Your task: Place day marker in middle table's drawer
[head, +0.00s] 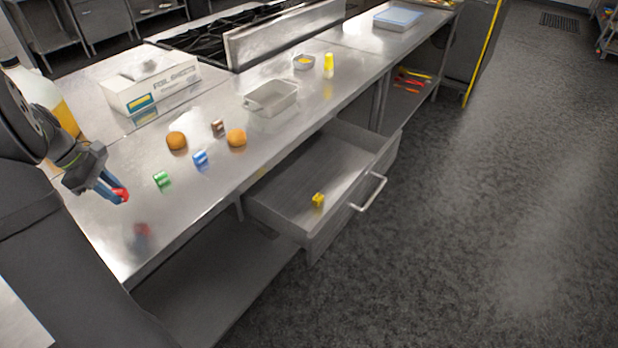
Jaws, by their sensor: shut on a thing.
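My gripper (112,190) is at the left, above the near left part of the steel table (110,240). It is shut on a small red marker (121,195), held above the table top, with a red reflection below it. The drawer (285,185) under the table is pulled open. A small yellow marker (318,200) lies inside it, near its front. On the table to the right of my gripper are a green marker (162,180), a blue marker (200,160) and a brown marker (218,128). Any lettering on them is too small to read.
Two round buns (176,141) (237,137), a metal pan (271,97), a foil box (150,86) and a bottle (40,95) stand on the table. The drawer handle (370,192) juts over the floor. The table's near left corner is clear.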

